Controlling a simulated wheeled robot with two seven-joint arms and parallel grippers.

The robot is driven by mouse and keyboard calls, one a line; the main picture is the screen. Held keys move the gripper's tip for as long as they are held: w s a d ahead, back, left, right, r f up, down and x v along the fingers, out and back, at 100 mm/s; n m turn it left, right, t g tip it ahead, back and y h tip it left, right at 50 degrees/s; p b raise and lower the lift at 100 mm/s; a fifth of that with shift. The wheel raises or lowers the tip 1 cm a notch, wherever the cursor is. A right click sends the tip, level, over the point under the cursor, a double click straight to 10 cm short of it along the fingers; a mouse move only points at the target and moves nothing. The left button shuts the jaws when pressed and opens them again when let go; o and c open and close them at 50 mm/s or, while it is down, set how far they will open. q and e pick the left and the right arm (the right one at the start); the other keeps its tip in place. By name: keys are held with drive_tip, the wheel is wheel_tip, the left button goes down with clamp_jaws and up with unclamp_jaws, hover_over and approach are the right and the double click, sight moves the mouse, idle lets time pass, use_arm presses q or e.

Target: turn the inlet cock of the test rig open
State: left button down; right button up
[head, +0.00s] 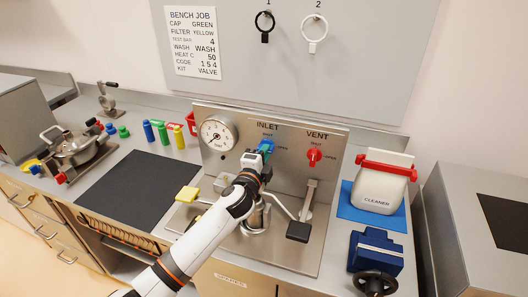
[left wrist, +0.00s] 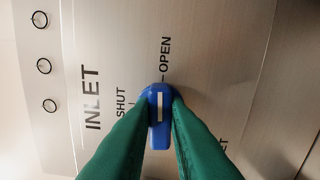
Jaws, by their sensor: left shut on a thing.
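The test rig has an upright steel panel (head: 240,125) with a blue inlet cock (head: 269,143) under the word INLET. In the left wrist view the blue inlet cock (left wrist: 159,125) sits between the two green fingers of my left gripper (left wrist: 160,105). The fingers are shut on its sides. The white line on its handle points toward the OPEN mark (left wrist: 165,60). The SHUT mark (left wrist: 121,103) lies off to the handle's side. In the head view my left gripper (head: 264,150) is at the cock and partly covers it. My right gripper is not in view.
A red vent cock (head: 315,155) is right of the inlet cock on the same panel. A pressure gauge (head: 218,133) is to its left. A metal lever with a dark block (head: 298,231) stands in front. A cleaner container (head: 380,185) and a blue vise (head: 375,255) stand at right.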

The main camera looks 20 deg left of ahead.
use_arm(q)
drive_tip(key=shift+m, duration=0.5)
drive_tip(key=c, duration=1.4)
unclamp_jaws()
drive_tip(key=s, duration=0.5)
drive_tip(key=s+b, duration=0.1)
drive_tip(key=s, duration=0.4)
drive_tip(key=shift+s+a+f, duration=0.1)
drive_tip(key=shift+s+a, duration=0.1)
drive_tip(key=shift+s, duration=0.8)
